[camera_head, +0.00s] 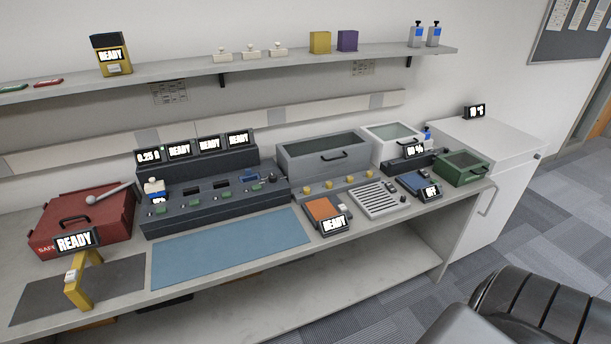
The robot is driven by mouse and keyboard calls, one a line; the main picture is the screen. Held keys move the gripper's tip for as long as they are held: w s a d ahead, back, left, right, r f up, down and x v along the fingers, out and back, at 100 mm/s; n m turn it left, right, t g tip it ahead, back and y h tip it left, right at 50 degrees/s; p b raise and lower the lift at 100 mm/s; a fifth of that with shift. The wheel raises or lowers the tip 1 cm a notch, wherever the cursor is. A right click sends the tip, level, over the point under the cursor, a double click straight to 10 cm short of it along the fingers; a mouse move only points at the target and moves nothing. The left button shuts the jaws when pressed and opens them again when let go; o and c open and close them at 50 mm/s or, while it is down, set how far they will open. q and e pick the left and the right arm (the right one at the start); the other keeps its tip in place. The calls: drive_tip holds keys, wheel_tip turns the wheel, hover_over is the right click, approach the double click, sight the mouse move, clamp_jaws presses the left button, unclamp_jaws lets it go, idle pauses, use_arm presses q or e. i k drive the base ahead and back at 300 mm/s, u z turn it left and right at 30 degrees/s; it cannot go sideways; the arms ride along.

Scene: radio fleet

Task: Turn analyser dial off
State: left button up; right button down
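No label marks the analyser, and I cannot tell for sure which device it is. A dark console (215,206) stands on the bench with several small screens on its raised back, one reading 0.25 A and the others READY. A small round dark knob (272,177) sits at the console's right end; its setting is too small to read. A small dark unit with a screen (415,151) stands further right, and a dial on it cannot be made out. Neither of my grippers is in view.
A blue mat (230,247) lies in front of the console. A red safe box (82,221) and a yellow stand (80,281) are at left. Grey bin (322,157), orange-topped device (323,210) and green box (462,168) fill the right. A black ribbed seat-like shape (545,305) is at lower right.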

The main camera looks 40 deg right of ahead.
sight(272, 177)
drive_tip(key=z, duration=3.25)
drive_tip(key=k, duration=0.95)
drive_tip(key=u, duration=0.9)
drive_tip(key=i, duration=0.5)
drive_tip(key=u, duration=0.05)
